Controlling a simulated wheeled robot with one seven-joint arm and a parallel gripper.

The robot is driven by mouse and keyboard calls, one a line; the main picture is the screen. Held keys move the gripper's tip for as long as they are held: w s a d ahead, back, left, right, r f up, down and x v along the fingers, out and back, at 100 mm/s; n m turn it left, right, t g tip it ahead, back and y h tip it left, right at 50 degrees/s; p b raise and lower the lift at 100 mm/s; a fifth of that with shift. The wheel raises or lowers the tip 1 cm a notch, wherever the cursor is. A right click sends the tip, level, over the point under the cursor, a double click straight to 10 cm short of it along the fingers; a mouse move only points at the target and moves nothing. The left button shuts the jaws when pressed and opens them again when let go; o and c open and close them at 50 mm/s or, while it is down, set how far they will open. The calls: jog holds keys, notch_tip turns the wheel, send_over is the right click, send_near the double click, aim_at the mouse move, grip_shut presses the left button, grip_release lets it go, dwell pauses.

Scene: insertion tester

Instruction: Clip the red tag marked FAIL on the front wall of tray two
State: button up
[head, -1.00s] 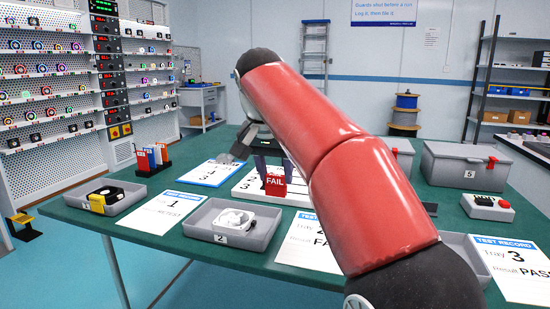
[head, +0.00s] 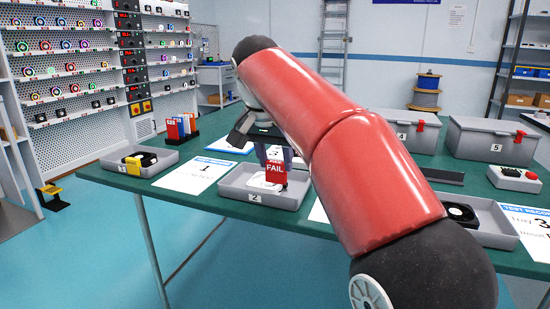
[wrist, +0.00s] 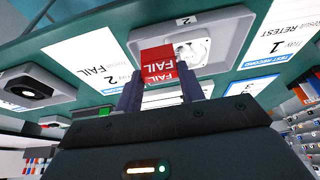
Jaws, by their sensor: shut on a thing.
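The red tag marked FAIL (head: 276,172) is held by my gripper (head: 278,155), which is shut on it. The tag also shows between the fingers in the wrist view (wrist: 158,64). Tray two (head: 272,199) is a grey tray with a "2" label on its front wall and a white fan inside. In the head view the tag hangs in front of the tray's right part, covering some of the fan. In the wrist view the tray (wrist: 232,52) lies beyond the tag. I cannot tell whether tag and tray touch.
Tray one (head: 163,168) with a dark and yellow part stands at the left. Tray three (head: 487,238) with a black fan is at the right, partly behind my arm. Record sheets (head: 195,175) lie between trays. Lidded grey boxes (head: 490,143) stand behind.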

aim_at(275, 179)
jog(key=shift+f+b, duration=2.3)
jog(key=shift+f, duration=0.35)
jog(key=o, duration=1)
jog(key=shift+o, duration=0.4)
jog(key=o, duration=0.4)
jog(key=shift+r, duration=0.1)
